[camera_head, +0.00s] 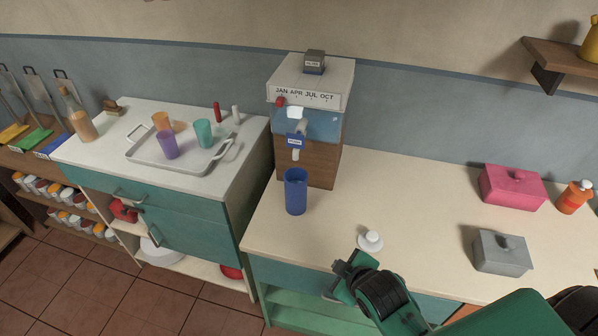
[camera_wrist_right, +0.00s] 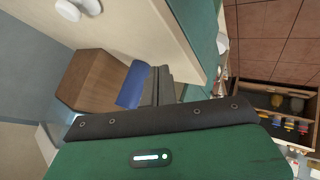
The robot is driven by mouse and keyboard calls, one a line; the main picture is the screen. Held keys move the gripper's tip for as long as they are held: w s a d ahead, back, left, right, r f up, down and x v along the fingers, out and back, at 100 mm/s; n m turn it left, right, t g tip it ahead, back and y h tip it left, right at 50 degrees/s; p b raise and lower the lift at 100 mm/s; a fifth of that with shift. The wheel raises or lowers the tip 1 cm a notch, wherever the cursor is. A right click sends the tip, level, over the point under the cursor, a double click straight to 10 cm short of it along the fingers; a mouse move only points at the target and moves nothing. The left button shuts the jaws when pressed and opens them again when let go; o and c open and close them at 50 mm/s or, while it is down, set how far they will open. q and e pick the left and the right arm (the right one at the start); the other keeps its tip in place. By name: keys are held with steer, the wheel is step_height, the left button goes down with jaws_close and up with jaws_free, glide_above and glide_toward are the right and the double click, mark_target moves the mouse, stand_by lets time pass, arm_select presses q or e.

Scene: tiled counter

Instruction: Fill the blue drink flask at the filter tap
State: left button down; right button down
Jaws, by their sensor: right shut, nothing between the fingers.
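The blue flask (camera_head: 296,192) stands upright and open-topped on the counter, in front of the dispenser's wooden base. It also shows in the right wrist view (camera_wrist_right: 132,84). The filter tap (camera_head: 296,153) has a blue tag and sits just above the flask in the picture; I cannot tell whether its spout is exactly over the mouth. The flask's inside is too dark to read. My right gripper (camera_head: 341,275) is shut and empty at the counter's front edge, apart from the flask; its fingers show in the right wrist view (camera_wrist_right: 158,85). My left gripper is out of view.
A white round lid (camera_head: 370,240) lies on the counter near my right gripper. A grey box (camera_head: 502,252), pink box (camera_head: 514,187) and orange bottle (camera_head: 574,197) stand at right. A tray (camera_head: 150,156) with cups is on the left cabinet. The counter between flask and boxes is mostly clear.

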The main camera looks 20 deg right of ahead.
steer(key=w+a+r+n+t+y, duration=0.1)
steer(key=w+r+n+t, duration=0.3)
steer(key=r, duration=0.4)
steer(key=w+a+r+n+t+y, duration=0.1)
steer(key=w+r+n+t+y, duration=0.1)
steer(key=w+r+n+t, duration=0.2)
steer(key=w+r+n, duration=0.3)
steer(key=r+n, duration=0.1)
steer(key=r, duration=0.1)
steer(key=shift+a+r+t, duration=0.15)
steer(key=shift+a+t, duration=0.05)
steer(key=shift+t, duration=0.1)
steer(key=shift+w, duration=0.15)
steer(key=p, duration=0.4)
glide_toward(291, 142)
steer(key=w+a, duration=0.2)
steer(key=a, duration=0.1)
steer(key=w+d, duration=0.1)
steer(key=w+d+p, duration=0.1)
steer(key=w, duration=0.1)
steer(key=shift+w, duration=0.3)
